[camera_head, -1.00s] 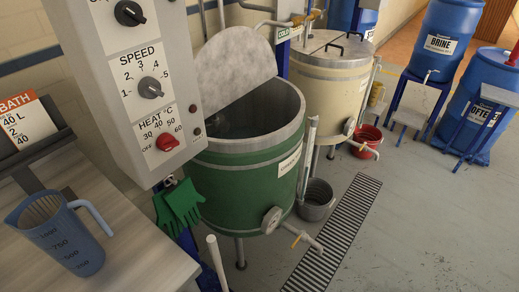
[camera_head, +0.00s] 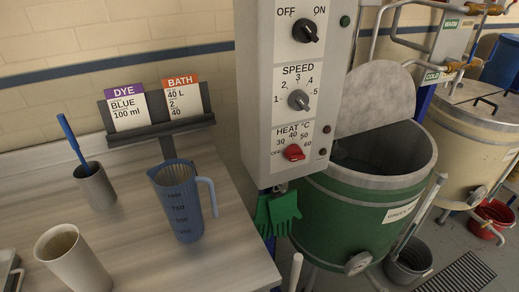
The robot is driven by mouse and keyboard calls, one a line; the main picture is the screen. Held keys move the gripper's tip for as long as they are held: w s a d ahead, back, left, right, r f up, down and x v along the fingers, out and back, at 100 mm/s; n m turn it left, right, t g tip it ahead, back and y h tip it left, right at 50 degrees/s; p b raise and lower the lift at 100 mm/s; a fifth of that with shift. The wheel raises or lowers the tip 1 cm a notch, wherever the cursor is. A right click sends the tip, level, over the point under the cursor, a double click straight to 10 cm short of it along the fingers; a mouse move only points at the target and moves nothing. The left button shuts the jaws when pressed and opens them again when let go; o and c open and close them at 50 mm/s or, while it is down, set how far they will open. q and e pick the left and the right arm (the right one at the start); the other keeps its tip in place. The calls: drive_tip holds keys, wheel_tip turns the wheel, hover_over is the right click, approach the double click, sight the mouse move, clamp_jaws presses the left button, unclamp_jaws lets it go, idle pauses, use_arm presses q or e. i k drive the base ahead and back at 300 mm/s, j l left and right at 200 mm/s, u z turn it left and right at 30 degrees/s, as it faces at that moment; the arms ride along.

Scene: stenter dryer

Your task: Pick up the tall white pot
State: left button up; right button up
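A tall white pot (camera_head: 74,262), off-white and open at the top, stands upright on the light wooden table at the lower left of the head view. Its inside looks brownish, but I cannot tell what it holds. Its base is close to the bottom edge of the picture. Neither of my grippers shows in the head view.
A blue measuring jug (camera_head: 181,205) and a grey cup with a blue-handled tool (camera_head: 96,186) stand behind the pot on the table (camera_head: 135,235). A card stand (camera_head: 160,130) is at the back. A control box (camera_head: 295,90) and green vat (camera_head: 345,225) are to the right.

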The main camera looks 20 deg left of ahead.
sight(63, 249)
drive_tip(key=u, duration=2.2)
drive_tip(key=k+j+z, duration=0.15)
drive_tip(key=k+j, duration=0.35)
drive_tip(key=k, duration=0.05)
